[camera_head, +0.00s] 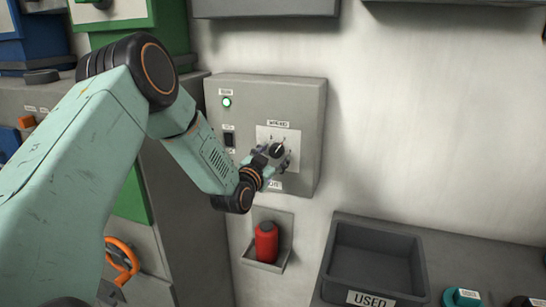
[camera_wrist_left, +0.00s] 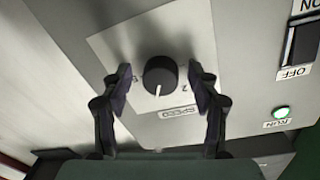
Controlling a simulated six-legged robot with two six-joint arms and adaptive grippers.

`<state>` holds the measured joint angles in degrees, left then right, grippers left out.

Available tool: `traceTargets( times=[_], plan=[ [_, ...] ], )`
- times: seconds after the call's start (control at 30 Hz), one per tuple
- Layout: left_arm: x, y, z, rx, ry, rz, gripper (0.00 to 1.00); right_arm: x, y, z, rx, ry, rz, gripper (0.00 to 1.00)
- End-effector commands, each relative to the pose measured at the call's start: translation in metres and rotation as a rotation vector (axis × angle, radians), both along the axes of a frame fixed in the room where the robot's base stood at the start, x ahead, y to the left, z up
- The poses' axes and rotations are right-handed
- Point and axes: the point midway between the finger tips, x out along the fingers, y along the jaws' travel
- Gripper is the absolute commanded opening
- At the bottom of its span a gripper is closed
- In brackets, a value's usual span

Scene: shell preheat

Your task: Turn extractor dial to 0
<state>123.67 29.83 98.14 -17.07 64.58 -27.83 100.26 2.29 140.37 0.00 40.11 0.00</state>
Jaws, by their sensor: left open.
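The extractor dial (camera_head: 277,149) is a black round knob on a pale plate on the grey wall control box (camera_head: 249,100). In the left wrist view the dial (camera_wrist_left: 160,76) shows a white pointer line aimed roughly toward the SPEED label (camera_wrist_left: 180,111). A "2" is readable beside it; the other numerals are partly hidden or too small to read. My left gripper (camera_head: 272,156) is at the dial. In the left wrist view my left gripper (camera_wrist_left: 161,82) is open, one finger on each side of the dial, with visible gaps. My right gripper is not in view.
The box also carries a lit green RUN lamp (camera_head: 227,102) and a black switch (camera_head: 229,139). Below, a red cylinder (camera_head: 266,242) stands in a wall holder. A grey USED bin (camera_head: 374,259) is at lower right. The wall right of the box is bare.

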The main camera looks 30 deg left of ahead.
Motion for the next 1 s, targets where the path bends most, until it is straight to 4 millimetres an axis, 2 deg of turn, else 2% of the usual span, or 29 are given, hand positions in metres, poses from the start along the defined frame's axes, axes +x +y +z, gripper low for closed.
traceTargets(
  times=[0.07,0.63,1.0],
  plan=[
    [-0.0003,0.0001,-0.0001,0.0,0.0,0.0,0.55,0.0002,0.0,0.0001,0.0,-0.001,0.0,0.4],
    [-0.0002,0.0003,0.0003,0.0,0.0,0.0,0.07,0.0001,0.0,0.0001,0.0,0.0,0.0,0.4],
    [-0.0001,0.0007,-0.0007,-0.063,-0.016,0.002,0.06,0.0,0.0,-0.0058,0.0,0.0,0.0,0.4]
  ],
)
